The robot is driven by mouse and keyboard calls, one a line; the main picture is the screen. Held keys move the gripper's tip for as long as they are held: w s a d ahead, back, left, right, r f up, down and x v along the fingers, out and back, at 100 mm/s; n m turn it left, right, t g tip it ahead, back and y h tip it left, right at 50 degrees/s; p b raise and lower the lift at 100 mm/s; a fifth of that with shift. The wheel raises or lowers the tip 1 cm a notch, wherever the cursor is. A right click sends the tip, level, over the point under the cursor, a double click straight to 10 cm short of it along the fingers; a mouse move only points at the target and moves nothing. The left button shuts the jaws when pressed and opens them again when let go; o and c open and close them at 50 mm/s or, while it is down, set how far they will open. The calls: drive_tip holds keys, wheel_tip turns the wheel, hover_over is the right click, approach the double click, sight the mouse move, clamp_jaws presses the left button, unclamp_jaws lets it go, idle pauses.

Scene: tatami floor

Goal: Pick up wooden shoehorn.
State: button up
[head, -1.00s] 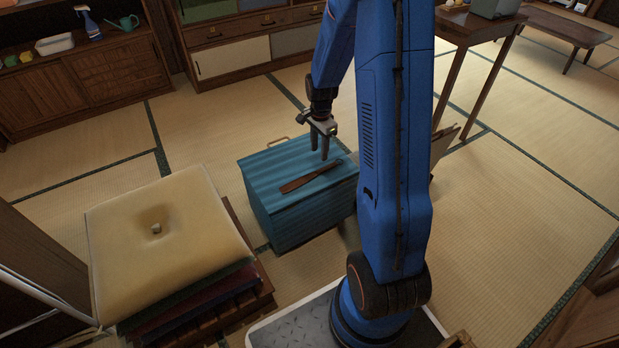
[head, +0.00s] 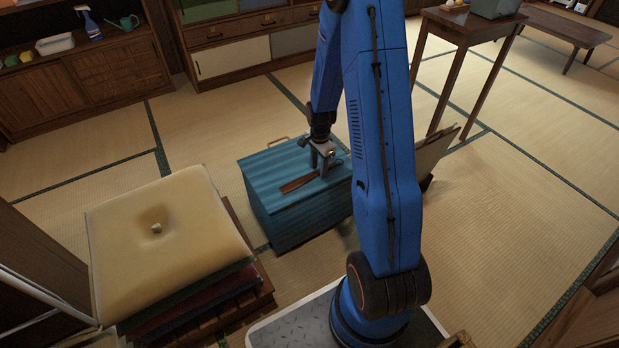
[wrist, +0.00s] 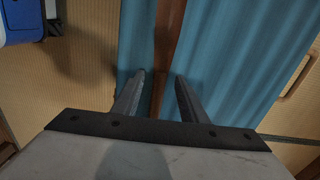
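The wooden shoehorn (head: 298,183) is a long, thin brown piece lying flat on top of a teal box (head: 290,222). In the wrist view the shoehorn (wrist: 168,40) runs between the two fingers, across the teal lid (wrist: 228,50). My gripper (head: 325,171) points down over the shoehorn's right end in the head view. In the wrist view my gripper (wrist: 158,85) is open, with a finger on each side of the shoehorn and gaps showing. I cannot tell whether the fingertips touch the lid. My gripper hides part of the shoehorn's right end in the head view.
A yellow cushion (head: 190,225) tops a stack to the left of the box. A dark wooden cabinet (head: 85,85) and a drawer chest (head: 235,60) stand behind. A wooden table (head: 450,25) stands at the back right. Tatami floor is clear at right.

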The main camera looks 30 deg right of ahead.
clamp_jaws()
drive_tip(key=shift+r, duration=0.1)
